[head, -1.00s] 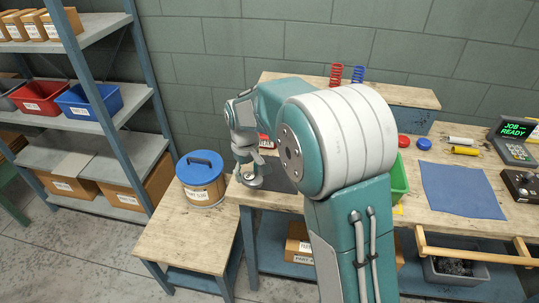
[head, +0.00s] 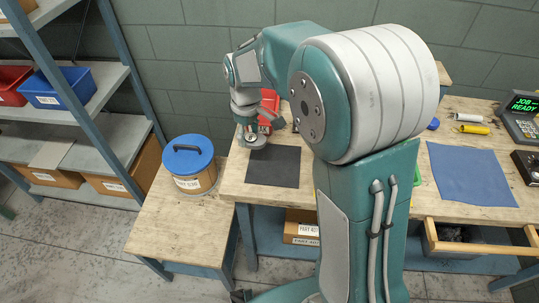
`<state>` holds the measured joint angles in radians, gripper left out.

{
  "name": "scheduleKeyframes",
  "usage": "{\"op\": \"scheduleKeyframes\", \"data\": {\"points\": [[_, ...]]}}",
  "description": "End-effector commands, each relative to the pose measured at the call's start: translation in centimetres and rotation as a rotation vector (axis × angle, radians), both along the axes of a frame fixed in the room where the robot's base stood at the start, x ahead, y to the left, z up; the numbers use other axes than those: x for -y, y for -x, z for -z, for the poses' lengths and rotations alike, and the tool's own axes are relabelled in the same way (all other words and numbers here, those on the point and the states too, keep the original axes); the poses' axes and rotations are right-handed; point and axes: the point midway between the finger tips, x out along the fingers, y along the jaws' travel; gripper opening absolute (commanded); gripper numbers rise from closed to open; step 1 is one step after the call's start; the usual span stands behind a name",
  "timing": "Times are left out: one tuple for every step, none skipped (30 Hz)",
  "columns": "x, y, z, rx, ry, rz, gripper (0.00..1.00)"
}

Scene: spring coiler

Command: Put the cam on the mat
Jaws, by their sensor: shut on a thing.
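My gripper (head: 249,129) is at the left end of the workbench, pointing down and shut on the cam (head: 258,143). The cam is a small grey metal piece, partly hidden by the fingers. It appears at the back left edge of the dark mat (head: 273,170), which lies flat on the bench. Whether the cam touches the mat or hangs just above it, I cannot tell. A blue mat or cloth (head: 470,175) lies farther right on the bench.
A red bin (head: 269,106) stands just behind my gripper. A tub with a blue lid (head: 188,160) stands on a lower table to the left. Yellow and white cylinders (head: 473,129) and a control box (head: 522,122) are at the right. An open drawer (head: 480,236) juts out at the front right.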

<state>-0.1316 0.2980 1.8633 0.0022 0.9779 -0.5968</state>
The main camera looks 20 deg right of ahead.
Motion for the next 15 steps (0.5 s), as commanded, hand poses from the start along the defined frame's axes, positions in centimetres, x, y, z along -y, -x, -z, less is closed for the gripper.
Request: {"op": "scheduleKeyframes", "data": {"points": [[1.2,0.3,0.5,-0.001,0.001,0.005,0.08],[1.4,0.3,1.2,-0.004,0.0,0.004,0.08],[1.9,0.4,2.0,-0.004,0.002,0.004,0.08],[2.3,0.6,2.5,-0.005,0.002,0.003,0.08],[2.6,0.6,3.0,-0.004,0.003,0.003,0.08],[3.1,0.7,3.6,-0.004,0.003,0.003,0.08],[3.4,0.8,4.0,-0.003,0.003,0.003,0.08],[3.7,0.8,4.4,-0.002,0.003,0.002,0.08],[4.0,0.9,4.8,-0.002,0.003,0.001,0.08],[4.2,0.9,5.0,-0.001,0.003,0.001,0.08],[4.3,0.9,5.2,-0.001,0.003,0.001,0.08],[4.5,1.0,5.4,-0.002,0.003,0.001,0.08],[4.7,1.0,5.6,-0.002,0.003,0.001,0.08],[4.9,1.1,5.9,-0.002,0.003,0.001,0.08],[5.3,1.1,6.3,-0.002,0.003,0.002,0.08]]}}
